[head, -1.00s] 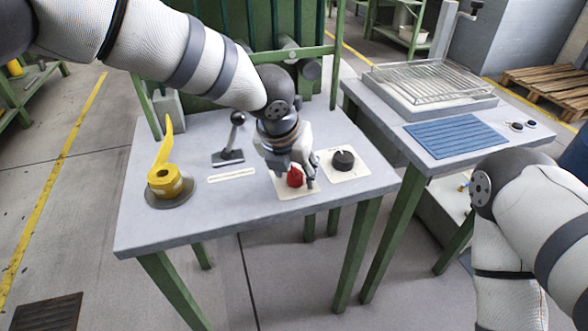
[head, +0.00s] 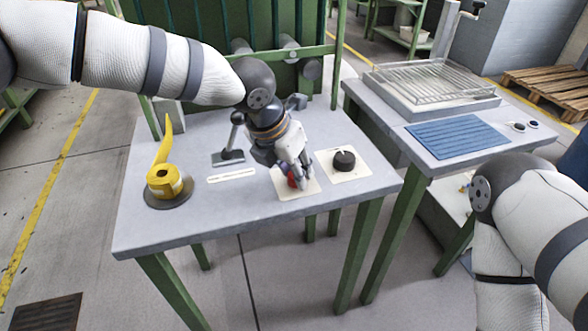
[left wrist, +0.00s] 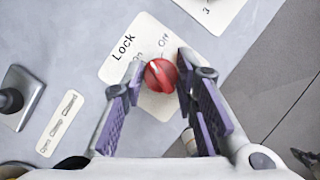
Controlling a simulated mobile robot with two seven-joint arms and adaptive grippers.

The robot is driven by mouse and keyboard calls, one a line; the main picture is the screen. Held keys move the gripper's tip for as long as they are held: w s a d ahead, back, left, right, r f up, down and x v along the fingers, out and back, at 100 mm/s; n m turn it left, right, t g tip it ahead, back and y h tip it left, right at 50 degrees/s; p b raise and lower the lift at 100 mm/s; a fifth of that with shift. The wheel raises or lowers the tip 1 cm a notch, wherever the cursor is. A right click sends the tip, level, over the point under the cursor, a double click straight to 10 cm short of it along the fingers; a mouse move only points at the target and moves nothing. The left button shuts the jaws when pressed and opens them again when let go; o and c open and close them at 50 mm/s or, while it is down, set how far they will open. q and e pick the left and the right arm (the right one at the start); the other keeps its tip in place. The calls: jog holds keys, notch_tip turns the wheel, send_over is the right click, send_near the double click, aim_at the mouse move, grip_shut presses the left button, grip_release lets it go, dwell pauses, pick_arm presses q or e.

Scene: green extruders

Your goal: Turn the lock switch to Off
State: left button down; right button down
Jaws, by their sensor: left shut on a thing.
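The lock switch is a round red knob (left wrist: 160,75) on a white plate (left wrist: 118,66) marked Lock, with On and Off printed beside the knob. A pale mark shows on the knob's top, but I cannot tell exactly which word it points to. In the head view the red knob (head: 292,181) is partly hidden by my left gripper (head: 293,183). In the left wrist view my left gripper (left wrist: 159,66) has one finger on each side of the knob and is shut on it. My right gripper is out of the picture.
A black dial (head: 344,161) on its own plate stands just right of the switch. A black lever (head: 233,140) stands to the left, and a yellow tape roll (head: 165,181) farther left. A second table holds a wire rack (head: 430,82) and a blue mat (head: 450,136).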

pick_arm(q)
jog(key=m, duration=0.1)
jog(key=m+g+h+b, duration=0.1)
jog(key=m, duration=0.1)
jog(key=shift+f+m, duration=0.3)
jog(key=shift+w+r+m+g+h+b, duration=0.15)
jog(key=shift+m+g+b, duration=0.35)
jog(key=shift+m, duration=0.6)
jog(key=shift+s+m+g+h+b, duration=0.15)
jog(key=shift+m+g+b, duration=0.3)
jog(key=shift+m, duration=0.65)
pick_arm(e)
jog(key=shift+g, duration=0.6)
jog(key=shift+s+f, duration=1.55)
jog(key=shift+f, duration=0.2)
pick_arm(q)
jog(key=shift+w, duration=0.1)
jog(key=c, duration=1.3)
grip_release()
jog(key=shift+r, duration=0.1)
jog(key=v, duration=1.2)
